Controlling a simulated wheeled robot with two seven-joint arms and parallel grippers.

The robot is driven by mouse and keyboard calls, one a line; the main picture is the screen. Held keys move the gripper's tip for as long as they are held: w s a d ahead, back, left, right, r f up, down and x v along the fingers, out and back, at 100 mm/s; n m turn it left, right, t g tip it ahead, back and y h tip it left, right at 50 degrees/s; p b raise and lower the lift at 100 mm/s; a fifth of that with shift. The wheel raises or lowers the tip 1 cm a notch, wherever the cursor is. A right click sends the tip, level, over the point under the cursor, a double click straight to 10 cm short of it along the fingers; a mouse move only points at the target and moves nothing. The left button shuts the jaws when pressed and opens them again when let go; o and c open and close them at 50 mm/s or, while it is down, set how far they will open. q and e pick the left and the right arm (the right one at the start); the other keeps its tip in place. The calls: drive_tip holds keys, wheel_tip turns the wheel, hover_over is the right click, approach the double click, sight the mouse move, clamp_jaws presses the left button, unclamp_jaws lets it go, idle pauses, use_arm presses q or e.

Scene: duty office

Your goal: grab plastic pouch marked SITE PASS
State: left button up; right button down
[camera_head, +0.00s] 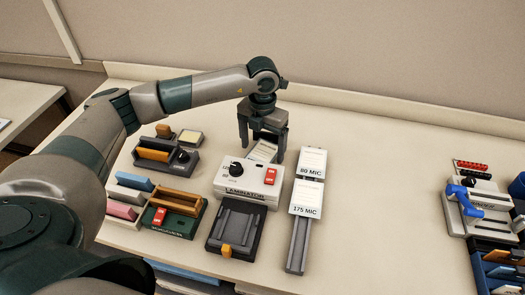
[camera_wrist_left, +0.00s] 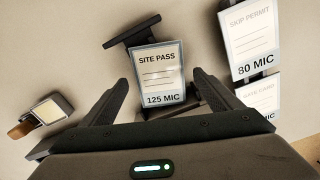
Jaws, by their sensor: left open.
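The SITE PASS pouch (camera_wrist_left: 160,72) is a pale card-like sleeve with a dark edge, marked 125 MIC at its lower end. It rests on a dark holder (camera_wrist_left: 130,31). In the head view the pouch (camera_head: 263,151) shows partly, just behind the white laminator (camera_head: 262,190). My left gripper (camera_head: 263,138) points down over it, with its fingers apart. In the left wrist view the open fingers (camera_wrist_left: 160,88) stand on either side of the pouch's lower part. Whether they touch it is unclear. My right gripper is not in view.
To the right stand pouches marked 80 MIC (camera_head: 312,161) and 175 MIC (camera_head: 306,197). A dark tray with an orange tab (camera_head: 235,228) is in front. Several desk devices stand left. A blue-handled machine (camera_head: 478,207) is far right. The table's middle right (camera_head: 385,215) is clear.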

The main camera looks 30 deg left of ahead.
sight(265, 154)
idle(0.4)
use_arm(q)
drive_tip(key=c, duration=1.2)
drive_tip(key=shift+r, duration=0.1)
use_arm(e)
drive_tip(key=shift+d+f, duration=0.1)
